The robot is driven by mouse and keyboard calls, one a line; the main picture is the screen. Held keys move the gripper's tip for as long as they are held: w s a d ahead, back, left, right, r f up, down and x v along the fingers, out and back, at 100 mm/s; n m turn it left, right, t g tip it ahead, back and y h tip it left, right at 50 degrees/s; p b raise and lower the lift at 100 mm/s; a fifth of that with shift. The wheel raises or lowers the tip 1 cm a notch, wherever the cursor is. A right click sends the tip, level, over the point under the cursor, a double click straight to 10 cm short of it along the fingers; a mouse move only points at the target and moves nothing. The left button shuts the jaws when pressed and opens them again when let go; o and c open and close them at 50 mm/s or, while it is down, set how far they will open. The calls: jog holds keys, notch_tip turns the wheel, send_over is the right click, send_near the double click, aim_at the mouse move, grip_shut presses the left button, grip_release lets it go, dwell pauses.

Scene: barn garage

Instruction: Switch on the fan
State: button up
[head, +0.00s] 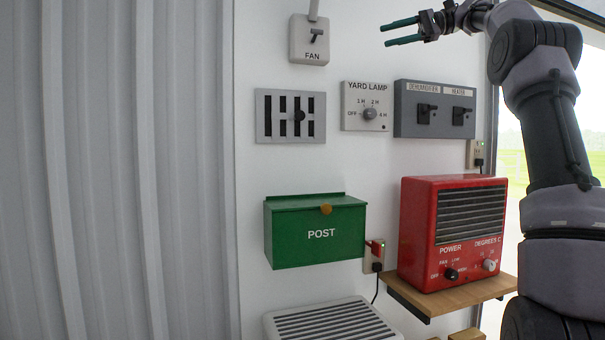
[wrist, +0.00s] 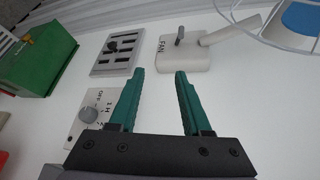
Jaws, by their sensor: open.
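The fan switch (head: 309,41) is a pale box marked FAN, high on the white wall in the head view. Its small dark toggle lever (head: 317,34) sits in the upper part, and a pale conduit runs up from the box. In the wrist view the fan switch (wrist: 184,57) lies beyond the fingertips, with its lever (wrist: 180,36) sticking out. My gripper (head: 386,34) is at the upper right of the head view, to the right of the switch and apart from it. In the wrist view its green fingers (wrist: 160,75) are spread with nothing between them.
Below the switch are a slotted grey plate (head: 291,116), a yard lamp dial (head: 367,107) and a dehumidifier and heater panel (head: 434,109). Lower are a green post box (head: 315,230) and a red heater (head: 452,232) on a shelf. A wire cage (wrist: 295,25) shows near the switch.

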jog(key=s+a+f+m+t+h, duration=0.2)
jog(key=s+a+f+h, duration=0.5)
jog(key=f, duration=0.4)
jog(key=s+d+f+n+t+h, duration=0.1)
jog(key=s+d+f+h, duration=0.2)
jog(key=s+f, duration=0.8)
jog(key=s+d+f+n+t+h, duration=0.1)
jog(key=s+d+f+t+h, duration=0.1)
jog(key=s+f, duration=1)
notch_tip(320, 180, down, 6)
jog(key=shift+d+r+n+h, duration=0.1)
jog(key=shift+d+n+h, duration=0.2)
jog(key=shift+d+h, duration=0.4)
jog(key=shift+d, duration=0.1)
